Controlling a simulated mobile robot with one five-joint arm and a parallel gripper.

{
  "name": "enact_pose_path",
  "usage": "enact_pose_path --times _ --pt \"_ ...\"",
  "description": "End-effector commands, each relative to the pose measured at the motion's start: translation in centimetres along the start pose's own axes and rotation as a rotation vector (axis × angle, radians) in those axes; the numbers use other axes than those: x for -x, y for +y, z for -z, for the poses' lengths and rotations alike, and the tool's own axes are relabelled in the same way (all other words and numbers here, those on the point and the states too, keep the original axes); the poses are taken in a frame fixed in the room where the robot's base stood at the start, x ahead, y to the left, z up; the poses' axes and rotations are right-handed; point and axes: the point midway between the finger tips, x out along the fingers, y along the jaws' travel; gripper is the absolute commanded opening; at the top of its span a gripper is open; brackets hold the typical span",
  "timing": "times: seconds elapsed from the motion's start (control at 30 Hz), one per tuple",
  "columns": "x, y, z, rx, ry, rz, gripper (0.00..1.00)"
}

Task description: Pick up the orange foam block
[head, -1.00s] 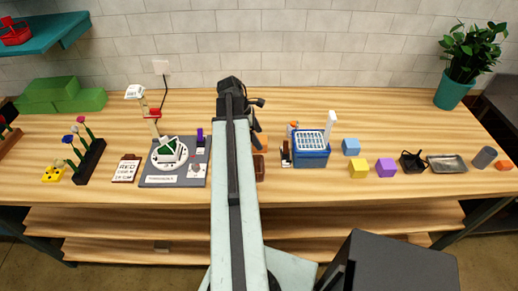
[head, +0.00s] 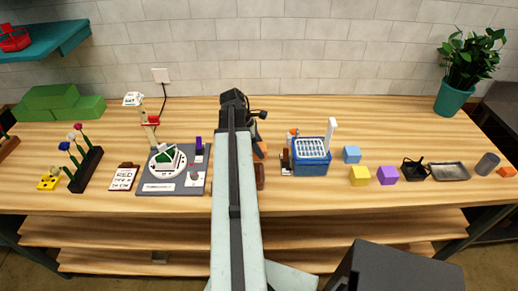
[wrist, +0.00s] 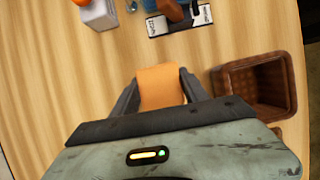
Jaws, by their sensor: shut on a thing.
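The orange foam block (wrist: 160,78) sits between the two dark fingers of my gripper (wrist: 159,94) in the wrist view, and the fingers are shut on its sides. In the head view an orange piece (head: 261,149) shows just right of my arm, partly hidden by it; my fingertips are hidden there. I cannot tell whether the block is clear of the wooden table.
A brown open box (wrist: 257,85) stands close to the right of the block in the wrist view. A blue crate (head: 309,168), a yellow cube (head: 359,176) and a purple cube (head: 388,175) stand to the right. A grey turntable board (head: 186,186) lies left.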

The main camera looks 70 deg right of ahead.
Motion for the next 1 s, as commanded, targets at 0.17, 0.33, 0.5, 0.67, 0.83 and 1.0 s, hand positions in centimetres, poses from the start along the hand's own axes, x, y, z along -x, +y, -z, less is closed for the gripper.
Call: enact_pose_path --times 0.17,0.33,0.5,0.67,0.83,1.0 --pt "3.3 0.0 -1.3 0.0 0.0 0.0 0.09" --pt "6.8 0.0 -2.8 0.001 0.0 0.0 0.09" --pt "8.8 0.0 -3.6 0.001 0.0 0.0 0.09" --pt "8.9 0.0 -3.6 0.001 0.0 -0.001 0.09" --pt "10.5 0.0 -4.2 0.002 0.0 -0.001 0.09" --pt "13.2 0.0 -5.3 0.002 0.0 -0.001 0.09"
